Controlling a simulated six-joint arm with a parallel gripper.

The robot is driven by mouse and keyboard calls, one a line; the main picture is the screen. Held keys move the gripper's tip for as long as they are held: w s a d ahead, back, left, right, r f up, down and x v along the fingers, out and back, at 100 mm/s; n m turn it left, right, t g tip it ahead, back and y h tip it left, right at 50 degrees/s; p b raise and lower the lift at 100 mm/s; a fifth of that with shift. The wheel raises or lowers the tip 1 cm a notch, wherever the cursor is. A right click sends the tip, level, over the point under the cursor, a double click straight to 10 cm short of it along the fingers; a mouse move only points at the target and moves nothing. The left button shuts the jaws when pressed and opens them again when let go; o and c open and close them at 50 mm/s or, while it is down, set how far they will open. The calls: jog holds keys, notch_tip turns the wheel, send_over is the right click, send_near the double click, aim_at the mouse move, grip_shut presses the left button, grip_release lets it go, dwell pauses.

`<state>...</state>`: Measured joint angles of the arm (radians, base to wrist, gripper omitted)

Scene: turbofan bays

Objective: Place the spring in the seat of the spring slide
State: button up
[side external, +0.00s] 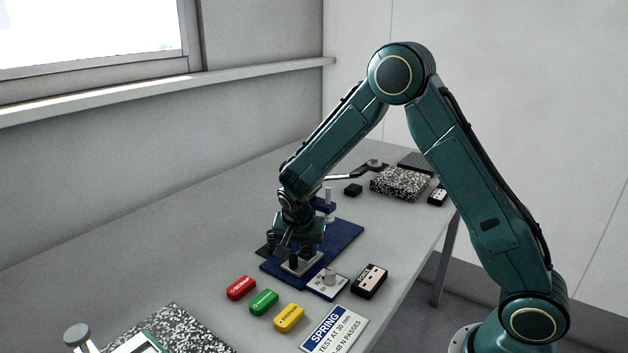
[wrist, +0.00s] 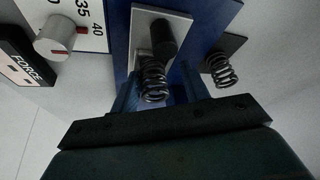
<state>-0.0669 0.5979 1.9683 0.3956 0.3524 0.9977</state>
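A dark coil spring (wrist: 154,82) shows between the fingers of my gripper (wrist: 160,92) in the wrist view, at the near end of a light metal plate beside a dark post (wrist: 163,38). The fingers look apart, with a gap between the spring and the right finger. In the side view my gripper (side external: 299,240) is low over the slide's light plate (side external: 302,266), pointing down. A second dark spring (wrist: 222,70) stands on a dark plate to the right in the wrist view. My gripper hides part of the slide in the side view, and the seat cannot be made out.
Nearby are a dial plate (side external: 327,284) with a knob, a black force box (side external: 370,281), red (side external: 241,288), green (side external: 264,302) and yellow (side external: 289,318) tags, and a spring sign (side external: 334,329). A speckled block (side external: 400,183) stands behind.

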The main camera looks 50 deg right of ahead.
jog(key=shift+s+a+f+g, duration=0.2)
jog(key=shift+s+f+g, duration=0.1)
jog(key=shift+s+f, duration=0.35)
jog(key=shift+r, duration=0.85)
jog(key=v, duration=1.1)
jog(key=shift+r, duration=0.4)
jog(key=s+r+n+t+y, duration=0.25)
jog(key=s+r+n, duration=0.35)
jog(key=s+r, duration=0.5)
jog(key=s+a+n+t+y, duration=0.1)
jog(key=s+n, duration=0.5)
jog(key=s, duration=0.8)
jog(key=shift+s+a+n+y, duration=0.3)
jog(key=shift+a+n+y, duration=0.1)
jog(key=shift+a, duration=0.2)
